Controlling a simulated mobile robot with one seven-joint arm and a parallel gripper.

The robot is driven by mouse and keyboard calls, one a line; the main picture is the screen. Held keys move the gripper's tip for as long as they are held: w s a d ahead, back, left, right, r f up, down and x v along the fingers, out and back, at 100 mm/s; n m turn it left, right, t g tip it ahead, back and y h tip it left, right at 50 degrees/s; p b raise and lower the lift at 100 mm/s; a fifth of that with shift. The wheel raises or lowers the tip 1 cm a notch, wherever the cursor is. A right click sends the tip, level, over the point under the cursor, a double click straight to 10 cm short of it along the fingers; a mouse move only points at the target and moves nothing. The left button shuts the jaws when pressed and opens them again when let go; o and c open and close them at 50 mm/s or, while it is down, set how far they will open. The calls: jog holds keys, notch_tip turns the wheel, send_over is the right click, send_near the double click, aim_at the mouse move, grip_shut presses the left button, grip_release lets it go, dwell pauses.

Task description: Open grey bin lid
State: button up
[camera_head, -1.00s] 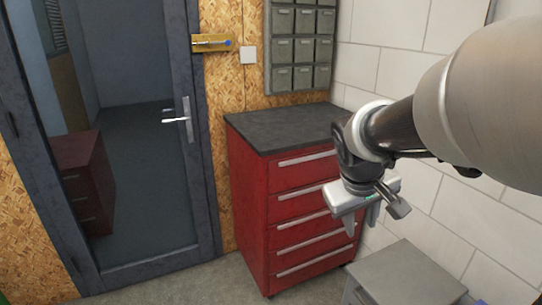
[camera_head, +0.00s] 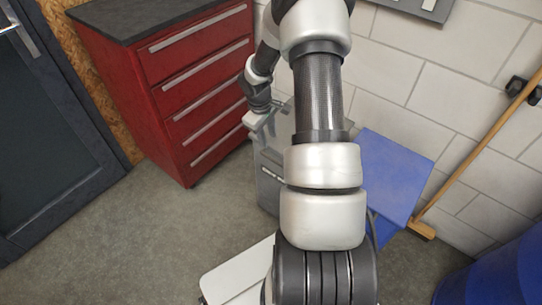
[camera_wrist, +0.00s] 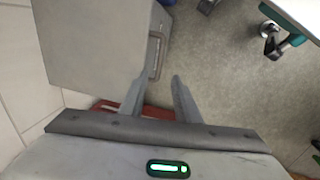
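The grey bin (camera_head: 268,190) stands on the floor right of the red cabinet, partly hidden behind my arm in the head view. In the wrist view its flat grey top (camera_wrist: 95,40) fills the upper left, and a thin handle (camera_wrist: 158,55) shows along its right edge. My gripper (camera_wrist: 160,80) is open and empty. Its fingertips are close to the near end of the handle in that view; I see no clear contact. In the head view my gripper (camera_head: 258,122) is over the bin's left side, small and partly hidden. The lid looks shut.
The red drawer cabinet (camera_head: 165,90) stands left of the bin. A blue lidded bin (camera_head: 395,170) is right of it, by the white wall. A broom (camera_head: 470,165) leans there, and a blue barrel (camera_head: 505,275) is at lower right. The floor (camera_head: 150,235) in front is clear.

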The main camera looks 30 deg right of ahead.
aim_at(272, 159)
jog(key=f, duration=0.4)
jog(key=d+f+b, duration=0.1)
jog(key=f, duration=0.3)
jog(key=d+f+b, duration=0.1)
jog(key=f, duration=0.4)
jog(key=shift+w+d, duration=0.15)
jog(key=shift+w, duration=0.2)
jog(key=shift+r, duration=0.1)
grip_shut()
